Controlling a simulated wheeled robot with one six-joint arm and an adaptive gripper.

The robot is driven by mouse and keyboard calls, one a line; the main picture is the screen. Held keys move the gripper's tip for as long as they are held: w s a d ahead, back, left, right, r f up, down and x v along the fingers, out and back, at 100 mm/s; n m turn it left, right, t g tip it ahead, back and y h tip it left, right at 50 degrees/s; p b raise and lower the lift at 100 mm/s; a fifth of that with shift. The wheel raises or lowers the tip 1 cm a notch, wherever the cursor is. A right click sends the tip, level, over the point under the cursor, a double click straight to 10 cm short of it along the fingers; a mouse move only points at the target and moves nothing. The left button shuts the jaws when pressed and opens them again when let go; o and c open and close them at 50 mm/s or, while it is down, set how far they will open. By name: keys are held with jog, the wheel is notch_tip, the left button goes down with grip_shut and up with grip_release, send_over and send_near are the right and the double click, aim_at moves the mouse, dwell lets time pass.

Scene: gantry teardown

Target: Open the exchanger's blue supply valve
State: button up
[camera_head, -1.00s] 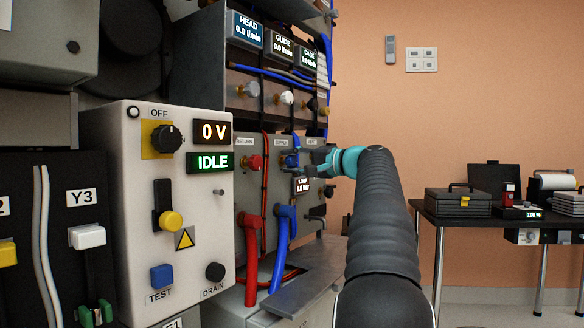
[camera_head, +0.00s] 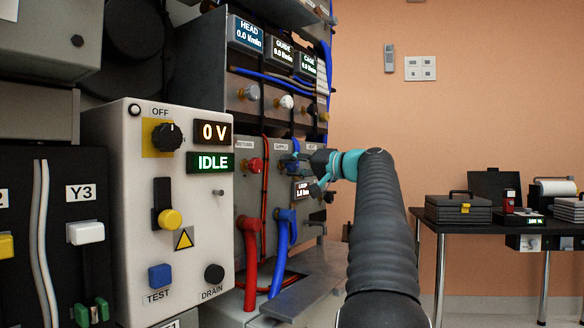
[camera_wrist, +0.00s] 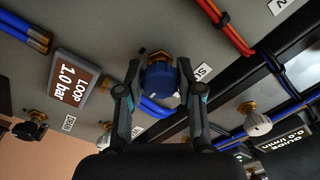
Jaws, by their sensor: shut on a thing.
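The blue supply valve knob (camera_wrist: 160,82) sits on a brass stem on the grey panel. In the wrist view my gripper (camera_wrist: 160,92) has one finger on each side of the knob and is shut on it. In the head view my gripper (camera_head: 300,163) reaches the panel from the right, under the SUPPLY label (camera_head: 281,147). The knob is mostly hidden there by the gripper. The LOOP display (camera_wrist: 78,80) reads 1.0 bar in the wrist view.
The red return valve (camera_head: 254,165) is just left of my gripper. Thick red (camera_head: 250,260) and blue (camera_head: 283,250) hoses hang below. A control box (camera_head: 130,220) showing 0 V and IDLE stands nearer. A black table (camera_head: 500,226) with cases is at right.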

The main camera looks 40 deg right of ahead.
jog(key=shift+f, duration=0.1)
jog(key=o, duration=1.2)
jog(key=shift+c, duration=0.2)
jog(key=v, duration=1.2)
